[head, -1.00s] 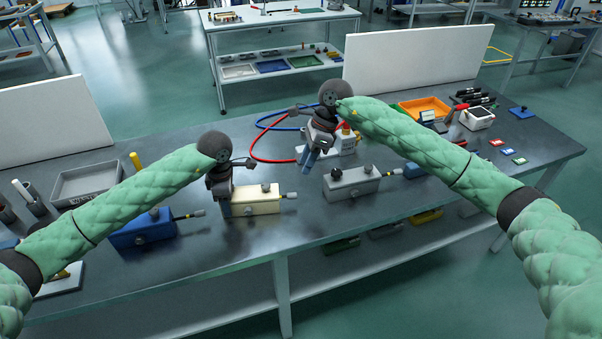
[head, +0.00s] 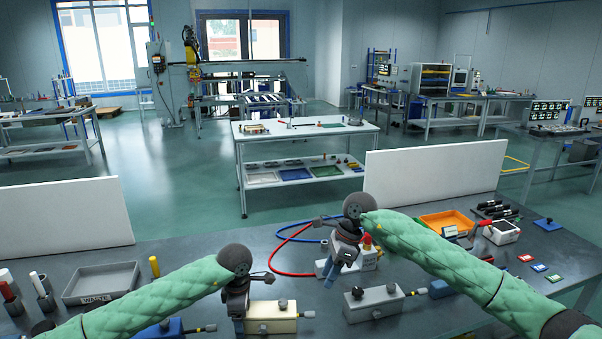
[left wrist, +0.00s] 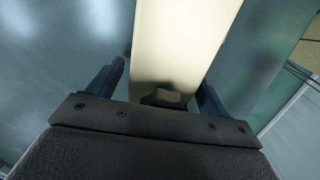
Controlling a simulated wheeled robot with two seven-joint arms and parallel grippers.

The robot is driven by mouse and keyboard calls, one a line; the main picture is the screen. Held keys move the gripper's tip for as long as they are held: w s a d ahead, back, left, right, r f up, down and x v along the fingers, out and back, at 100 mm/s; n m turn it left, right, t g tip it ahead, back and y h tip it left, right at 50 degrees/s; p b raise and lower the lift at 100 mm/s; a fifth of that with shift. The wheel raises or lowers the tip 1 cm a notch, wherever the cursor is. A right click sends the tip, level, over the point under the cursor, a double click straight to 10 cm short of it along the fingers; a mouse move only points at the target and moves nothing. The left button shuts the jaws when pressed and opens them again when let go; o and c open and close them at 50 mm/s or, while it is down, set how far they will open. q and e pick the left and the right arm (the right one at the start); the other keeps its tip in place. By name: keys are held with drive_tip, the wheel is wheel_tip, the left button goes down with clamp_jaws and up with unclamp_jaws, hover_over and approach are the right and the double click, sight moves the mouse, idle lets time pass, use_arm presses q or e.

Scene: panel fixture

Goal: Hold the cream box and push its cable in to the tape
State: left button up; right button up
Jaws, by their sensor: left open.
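The cream box (head: 275,325) stands on the dark bench with a dark knob on top. My left gripper (head: 238,322) is at the box's left end. In the left wrist view, the open fingers of my left gripper (left wrist: 158,88) lie on either side of the cream box (left wrist: 178,45), with gaps showing. My right gripper (head: 331,278) points down, behind and right of the cream box, away from the cable; its finger gap is unclear.
A grey-white box (head: 373,304) with a similar cable stands right of the cream box. A blue box (head: 170,329) is at left, partly behind my left arm. Red and blue hoses (head: 283,262) loop behind. A grey tray (head: 100,284) sits at left.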

use_arm(q)
wheel_tip(320, 180, up, 12)
drive_tip(key=shift+f, duration=0.1)
drive_tip(key=shift+a+r+b, duration=0.1)
drive_tip(key=shift+a+r, duration=0.45)
drive_tip(key=shift+a, duration=0.3)
drive_tip(key=shift+a+r+b, duration=0.15)
drive_tip(key=shift+a+r, duration=0.35)
drive_tip(key=shift+a, duration=0.3)
drive_tip(key=shift+a+r+b, duration=0.1)
drive_tip(key=shift+a+r, duration=0.45)
drive_tip(key=shift+a, duration=0.3)
